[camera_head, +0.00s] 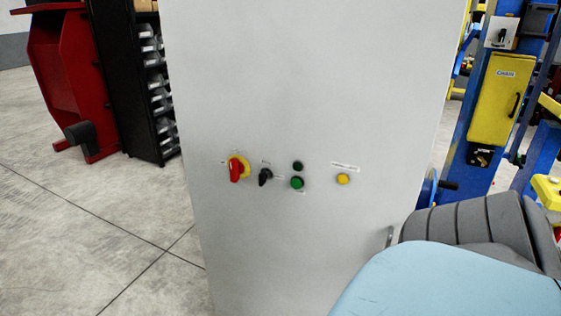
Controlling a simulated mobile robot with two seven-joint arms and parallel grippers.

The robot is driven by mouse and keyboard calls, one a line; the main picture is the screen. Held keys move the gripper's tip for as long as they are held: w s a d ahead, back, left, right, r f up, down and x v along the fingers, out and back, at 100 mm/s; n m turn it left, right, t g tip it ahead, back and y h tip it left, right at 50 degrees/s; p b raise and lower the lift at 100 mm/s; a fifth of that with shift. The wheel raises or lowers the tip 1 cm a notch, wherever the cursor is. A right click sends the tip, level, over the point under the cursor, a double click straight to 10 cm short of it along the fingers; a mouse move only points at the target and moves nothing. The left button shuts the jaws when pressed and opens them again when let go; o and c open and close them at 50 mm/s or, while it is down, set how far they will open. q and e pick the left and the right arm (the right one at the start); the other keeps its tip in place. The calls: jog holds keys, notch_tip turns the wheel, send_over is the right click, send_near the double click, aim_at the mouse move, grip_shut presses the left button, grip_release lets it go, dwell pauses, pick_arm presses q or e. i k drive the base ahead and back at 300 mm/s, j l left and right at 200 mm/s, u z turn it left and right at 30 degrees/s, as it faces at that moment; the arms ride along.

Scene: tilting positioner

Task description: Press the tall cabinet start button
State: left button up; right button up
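The tall light-grey cabinet (310,80) fills the middle of the head view, its front face towards me. A row of controls sits on it. A green round button (297,183) is below a small dark button or lamp (298,166). To their left are a black selector knob (265,177) and a red rotary switch (236,170) on a yellow plate. To their right is a yellow round button (343,179) under a white label. The labels are too small to read. Neither of my grippers shows in the view.
A light-blue rounded surface (450,285) and a grey ribbed part (470,225) cover the lower right. Behind stand a blue frame with a yellow box (502,98), a black rack of bins (140,80) and a red structure (70,80). Concrete floor (90,220) is clear at left.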

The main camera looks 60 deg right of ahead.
aim_at(296, 183)
jog(key=z, duration=0.45)
jog(key=l+z, duration=0.1)
jog(key=z, duration=0.35)
jog(key=i+z, duration=0.1)
jog(key=z, duration=0.35)
jog(key=l+z, duration=0.1)
jog(key=z, duration=0.35)
